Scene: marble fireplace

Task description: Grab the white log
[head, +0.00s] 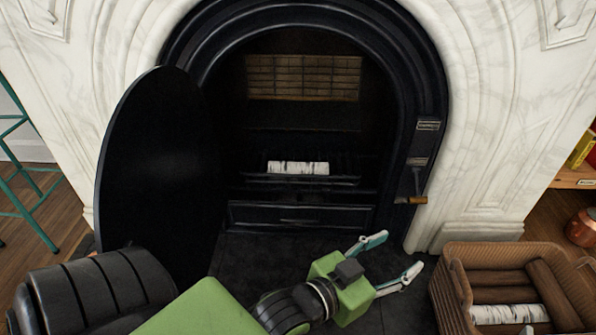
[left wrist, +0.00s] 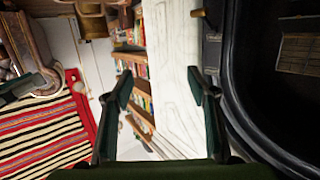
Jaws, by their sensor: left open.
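A white birch log (head: 298,168) lies on the grate inside the black fireplace. A second white log (head: 508,314) lies among brown logs in the wicker basket (head: 455,290) at the lower right. My left gripper (head: 394,257) is open and empty in front of the hearth's right side, left of the basket. Its fingers point right, away from the fireplace opening. The left wrist view shows both fingers (left wrist: 158,84) apart with nothing held between them.
The round black fireplace door (head: 160,170) stands open at the left. A teal stool (head: 30,190) is far left. A copper pot (head: 581,228) is far right. The fireplace mouth is unobstructed.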

